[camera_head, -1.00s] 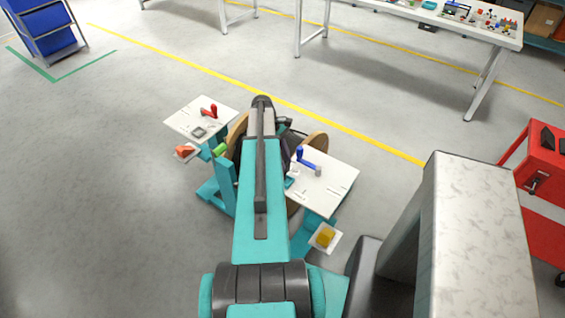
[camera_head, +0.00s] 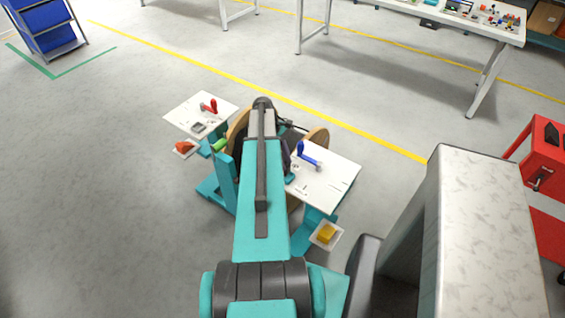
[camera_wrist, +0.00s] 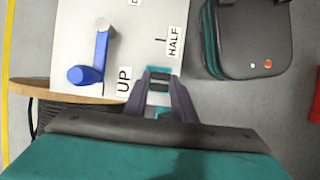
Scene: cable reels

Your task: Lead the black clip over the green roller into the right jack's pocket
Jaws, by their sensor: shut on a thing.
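In the wrist view, my gripper (camera_wrist: 160,92) is shut on a small dark piece, the black clip (camera_wrist: 158,87), at the edge of the right jack's white plate (camera_wrist: 140,25). A teal part shows just past the fingertips. In the head view, my arm hides most of the gripper. The right jack's plate (camera_head: 335,180), with its blue lever (camera_head: 301,151), is right of my arm. The green roller (camera_head: 220,145) is left of my arm, by the left jack. I cannot make out the right jack's pocket, nor how the cable runs.
The left jack's white plate (camera_head: 185,112) carries a red lever (camera_head: 211,106). The wooden reel (camera_head: 318,137) is partly behind my arm; its flange edge (camera_wrist: 40,88) is close left of my gripper. An orange-red block (camera_head: 184,147) and a yellow block (camera_head: 327,235) sit on small side pads.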

